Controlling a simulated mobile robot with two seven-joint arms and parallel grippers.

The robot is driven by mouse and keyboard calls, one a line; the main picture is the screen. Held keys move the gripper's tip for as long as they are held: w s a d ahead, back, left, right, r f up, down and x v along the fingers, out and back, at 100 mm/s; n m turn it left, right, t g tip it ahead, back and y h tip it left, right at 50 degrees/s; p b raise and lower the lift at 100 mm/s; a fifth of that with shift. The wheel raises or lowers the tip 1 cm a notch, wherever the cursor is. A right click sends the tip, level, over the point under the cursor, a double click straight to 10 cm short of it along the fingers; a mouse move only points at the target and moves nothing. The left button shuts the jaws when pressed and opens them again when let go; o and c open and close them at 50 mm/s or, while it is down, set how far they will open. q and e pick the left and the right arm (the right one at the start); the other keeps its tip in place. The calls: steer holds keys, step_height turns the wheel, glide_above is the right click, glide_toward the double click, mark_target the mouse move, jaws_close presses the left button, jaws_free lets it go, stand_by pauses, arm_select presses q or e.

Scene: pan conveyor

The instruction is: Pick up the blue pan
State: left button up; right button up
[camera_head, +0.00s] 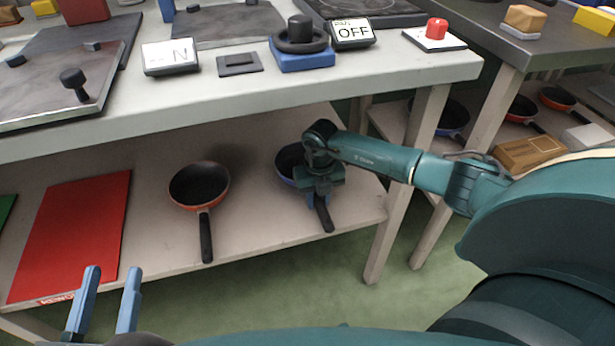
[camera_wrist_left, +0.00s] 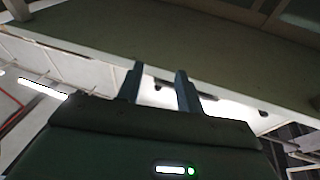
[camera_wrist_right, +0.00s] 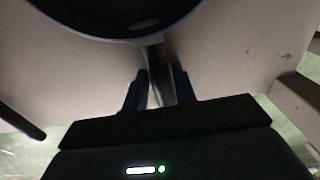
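The blue pan (camera_head: 287,160) sits on the lower shelf, its dark handle (camera_head: 324,213) pointing to the front. My right arm hides part of it in the head view. My right gripper (camera_head: 321,192) is at the handle. In the right wrist view the pan's dark bowl (camera_wrist_right: 125,15) is at the top, and the handle (camera_wrist_right: 158,62) runs down between the two open fingers (camera_wrist_right: 160,82), nearer the right one. A gap shows beside the left finger. My left gripper (camera_head: 108,285) is open and empty, in front of the shelf at the lower left.
A red pan (camera_head: 200,185) stands left of the blue pan on the shelf, with a red board (camera_head: 75,235) further left. The tabletop (camera_head: 130,112) overhangs the shelf. A table leg (camera_head: 395,230) stands to the right. Another blue pan (camera_head: 453,113) is on the right-hand shelf.

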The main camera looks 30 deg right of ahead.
jaws_close()
